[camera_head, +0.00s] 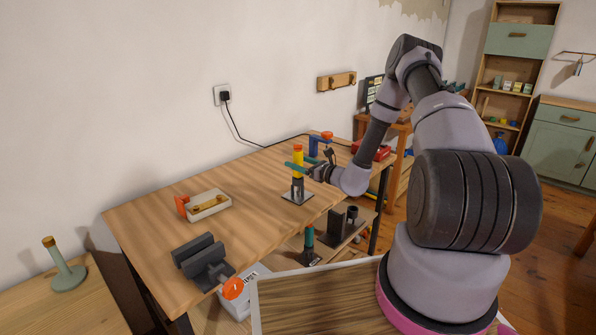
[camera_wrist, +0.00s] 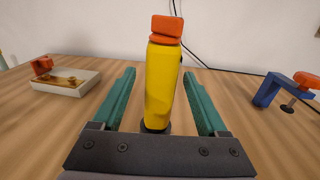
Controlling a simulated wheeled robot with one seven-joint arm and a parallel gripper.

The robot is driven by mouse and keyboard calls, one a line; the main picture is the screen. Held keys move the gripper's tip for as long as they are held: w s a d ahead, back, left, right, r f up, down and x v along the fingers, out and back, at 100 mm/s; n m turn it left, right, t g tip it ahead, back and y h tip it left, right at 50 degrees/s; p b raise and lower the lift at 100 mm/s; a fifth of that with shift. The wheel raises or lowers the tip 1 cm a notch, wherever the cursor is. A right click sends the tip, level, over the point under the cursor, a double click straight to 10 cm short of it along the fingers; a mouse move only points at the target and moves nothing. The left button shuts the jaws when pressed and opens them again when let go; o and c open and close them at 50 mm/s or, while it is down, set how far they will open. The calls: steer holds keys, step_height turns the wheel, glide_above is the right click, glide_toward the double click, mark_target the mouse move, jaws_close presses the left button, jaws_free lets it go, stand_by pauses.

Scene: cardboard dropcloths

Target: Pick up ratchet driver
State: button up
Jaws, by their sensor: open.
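The ratchet driver, with a yellow grip and an orange-red top (camera_head: 298,153), stands upright on a small grey plate (camera_head: 303,196) on the wooden workbench. In the wrist view the driver (camera_wrist: 162,85) is close and central, its lower end partly hidden near my gripper's body. My gripper (camera_wrist: 159,74) is open, with one teal finger on each side of the yellow grip and a visible gap at both sides. In the head view my gripper (camera_head: 299,167) reaches the driver from the right at grip height.
A pale tray (camera_head: 209,209) with an orange part lies left on the bench. Dark grey blocks (camera_head: 198,254) stand at the front left. A blue clamp (camera_head: 314,147) with an orange knob is behind the driver. A black cable (camera_head: 238,129) runs along the back. The bench between is clear.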

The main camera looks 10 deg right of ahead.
jaws_close()
steer(key=shift+w+r, duration=0.1)
steer(key=shift+r, duration=0.05)
